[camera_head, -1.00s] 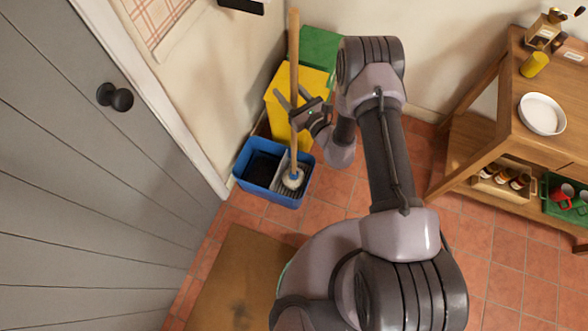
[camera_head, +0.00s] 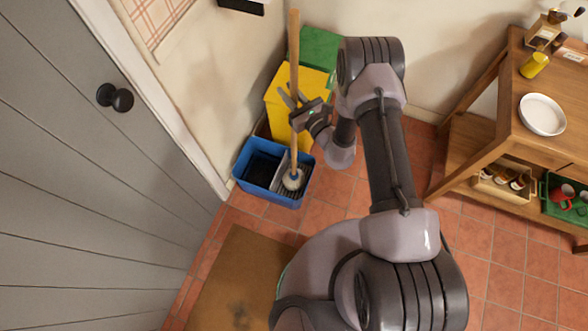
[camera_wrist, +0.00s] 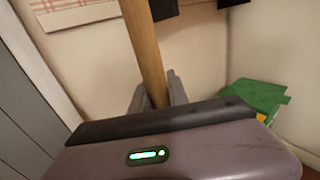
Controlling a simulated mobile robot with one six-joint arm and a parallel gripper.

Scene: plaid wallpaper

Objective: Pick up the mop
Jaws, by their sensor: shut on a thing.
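The mop (camera_head: 294,60) stands nearly upright, with a long wooden handle and a pale round head (camera_head: 292,180) low in the blue bucket (camera_head: 270,193). The head rests at the bucket's right side, by a grey wringer part. My gripper (camera_head: 292,97) is shut on the mop handle, about halfway up. In the wrist view the wooden handle (camera_wrist: 145,50) runs down between the two grey fingers (camera_wrist: 156,98). The mop head is out of sight in the wrist view.
Yellow (camera_head: 310,85) and green (camera_head: 320,45) bins stand behind the bucket in the corner. A grey door (camera_head: 90,180) is at left. A wooden table (camera_head: 520,130) with a white bowl (camera_head: 542,114) is at right. A brown mat (camera_head: 235,270) lies on the tiled floor.

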